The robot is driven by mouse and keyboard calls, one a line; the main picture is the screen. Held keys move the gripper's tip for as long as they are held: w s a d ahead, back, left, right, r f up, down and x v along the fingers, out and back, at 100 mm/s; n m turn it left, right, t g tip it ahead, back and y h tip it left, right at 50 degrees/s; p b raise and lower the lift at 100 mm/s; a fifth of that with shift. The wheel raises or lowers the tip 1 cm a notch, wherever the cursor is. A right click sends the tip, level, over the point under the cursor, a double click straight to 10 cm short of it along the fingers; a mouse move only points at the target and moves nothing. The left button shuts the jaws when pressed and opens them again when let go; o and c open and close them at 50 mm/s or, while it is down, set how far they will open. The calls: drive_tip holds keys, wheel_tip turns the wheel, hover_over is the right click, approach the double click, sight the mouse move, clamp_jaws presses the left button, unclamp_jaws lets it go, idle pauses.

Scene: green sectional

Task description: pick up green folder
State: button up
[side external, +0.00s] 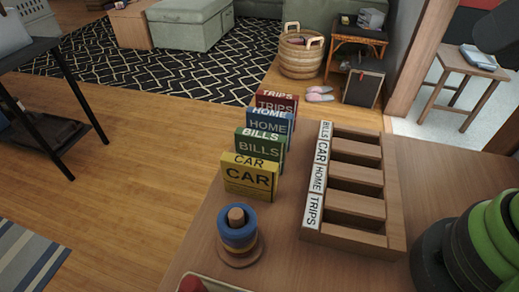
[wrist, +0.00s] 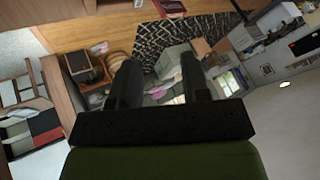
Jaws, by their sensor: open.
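The green folder (side external: 259,149), labelled BILLS, stands upright on the wooden table in the side external view. It is in a row between the yellow CAR folder (side external: 249,181) in front and the blue HOME folder (side external: 268,127) behind. Its lower part is partly hidden by the yellow folder. My gripper (wrist: 160,72) shows in the wrist view with its two dark fingers apart and nothing between them.
The red TRIPS folder (side external: 276,101) stands at the back of the row. A wooden slotted organizer (side external: 375,241) with labels lies right of the folders, its slots empty. A ring stacker (side external: 238,236) stands in front. A tray edge (side external: 222,284) shows at the bottom.

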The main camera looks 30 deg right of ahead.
drive_tip(key=shift+o, duration=0.4)
drive_tip(key=shift+o, duration=0.6)
drive_tip(key=shift+w, duration=0.1)
